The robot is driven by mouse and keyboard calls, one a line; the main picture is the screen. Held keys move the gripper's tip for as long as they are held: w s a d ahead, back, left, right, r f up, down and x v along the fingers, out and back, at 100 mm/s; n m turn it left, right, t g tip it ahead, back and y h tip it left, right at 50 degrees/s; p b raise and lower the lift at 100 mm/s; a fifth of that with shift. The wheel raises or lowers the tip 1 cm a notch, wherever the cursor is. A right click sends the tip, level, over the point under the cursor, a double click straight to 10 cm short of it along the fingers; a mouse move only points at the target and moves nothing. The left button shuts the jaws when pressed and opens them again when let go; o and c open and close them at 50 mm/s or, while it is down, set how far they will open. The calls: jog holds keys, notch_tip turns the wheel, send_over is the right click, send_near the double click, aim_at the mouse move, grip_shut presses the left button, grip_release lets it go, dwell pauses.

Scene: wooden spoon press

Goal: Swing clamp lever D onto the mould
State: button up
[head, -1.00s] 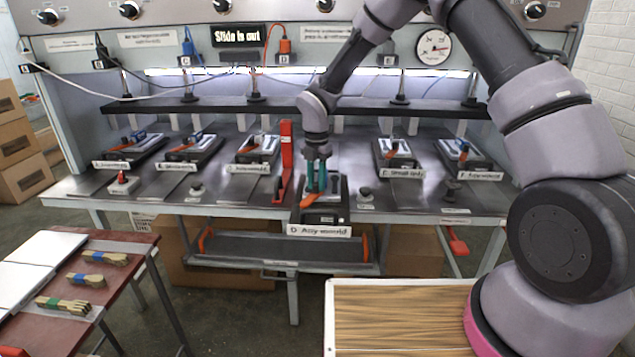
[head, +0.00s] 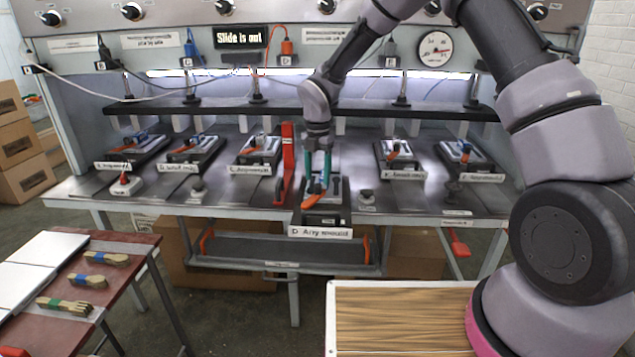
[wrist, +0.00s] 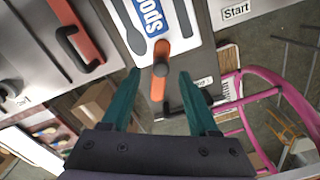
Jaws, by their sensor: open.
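The mould of station D (head: 335,187) sits at the front middle of the press bench, behind its "D" name plate (head: 320,232). In the wrist view the lever (wrist: 157,88) ends in a dark grey knob and appears between my fingers. My gripper (head: 318,168) is open, pointing down over the mould, with one teal finger on each side of the lever. Contact cannot be told.
An upright red lever (head: 285,165) stands just left of station D. A black bar handle (wrist: 190,104) lies close to the right finger. Neighbouring moulds (head: 258,150) (head: 398,155) flank it.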

aim_at(318, 185)
notch_tip(318, 185, up, 8)
dwell(0.5)
